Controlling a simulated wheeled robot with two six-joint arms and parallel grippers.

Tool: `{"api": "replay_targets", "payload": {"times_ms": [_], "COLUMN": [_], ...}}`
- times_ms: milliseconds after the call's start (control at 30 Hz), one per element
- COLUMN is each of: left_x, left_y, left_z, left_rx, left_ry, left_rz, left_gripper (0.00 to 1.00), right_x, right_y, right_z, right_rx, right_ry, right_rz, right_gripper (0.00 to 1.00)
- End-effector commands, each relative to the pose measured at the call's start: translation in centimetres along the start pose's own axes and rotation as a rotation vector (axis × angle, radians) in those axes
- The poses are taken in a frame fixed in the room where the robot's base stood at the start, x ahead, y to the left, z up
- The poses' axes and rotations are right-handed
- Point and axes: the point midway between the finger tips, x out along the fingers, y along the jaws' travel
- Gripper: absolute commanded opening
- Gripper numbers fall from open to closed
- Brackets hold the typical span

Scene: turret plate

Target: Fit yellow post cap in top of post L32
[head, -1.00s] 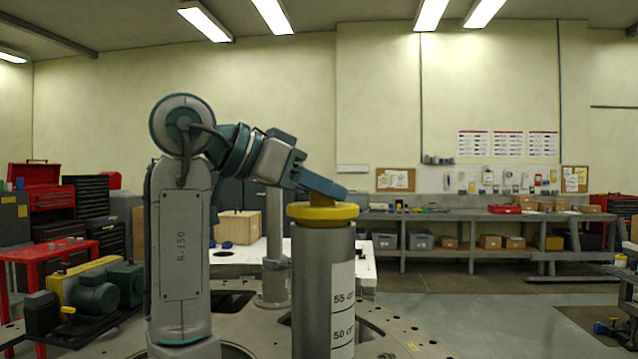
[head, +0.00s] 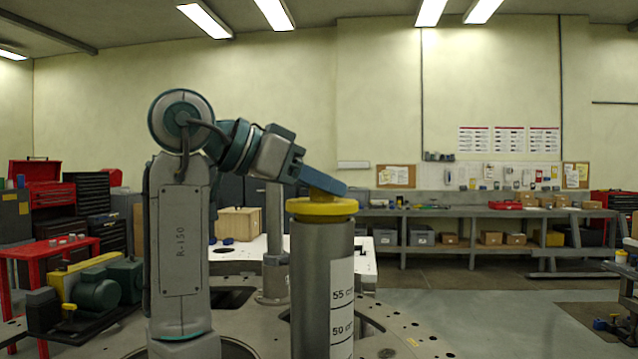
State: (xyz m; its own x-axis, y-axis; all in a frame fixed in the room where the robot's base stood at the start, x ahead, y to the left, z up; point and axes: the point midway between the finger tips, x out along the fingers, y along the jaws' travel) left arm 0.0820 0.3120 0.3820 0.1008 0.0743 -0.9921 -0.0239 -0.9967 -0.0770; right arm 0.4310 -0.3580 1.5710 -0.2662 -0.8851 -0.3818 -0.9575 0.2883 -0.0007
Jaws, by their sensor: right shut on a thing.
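The yellow post cap (head: 322,207) sits at the top of a grey cylindrical post (head: 308,268), level, with its wide rim covering the post's top edge. Whether it is fully seated I cannot tell. The post carries a white scale strip (head: 341,295) with 55 cm and 50 cm marks; no L32 marking is readable. My right gripper (head: 325,188), with blue fingers, is shut on the cap's raised upper part and slopes down to it from the upper left. The gripper hides some of the cap's top. My left gripper is not in view.
The post stands over a grey turret plate (head: 265,318) with holes. A thinner post (head: 274,225) and a white table (head: 362,268) with a wooden box (head: 238,224) stand behind. A yellow-green motor unit (head: 95,290) is at left.

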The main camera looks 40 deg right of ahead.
Motion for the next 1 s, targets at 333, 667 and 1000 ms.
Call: {"api": "replay_targets", "payload": {"times_ms": [333, 667, 1000], "left_x": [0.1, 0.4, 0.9], "left_y": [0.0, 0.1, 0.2], "left_z": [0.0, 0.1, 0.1], "left_rx": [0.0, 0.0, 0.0], "left_ry": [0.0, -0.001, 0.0], "left_rz": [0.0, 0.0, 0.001], "left_gripper": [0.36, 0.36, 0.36], "right_x": [0.0, 0.2, 0.5], "right_y": [0.1, 0.1, 0.1], "right_z": [0.0, 0.4, 1.0], "right_rx": [0.0, 0.0, 0.0], "right_ry": [0.0, 0.0, 0.0], "right_rz": [0.0, 0.0, 0.0], "right_gripper": [0.0, 0.0, 0.0]}}
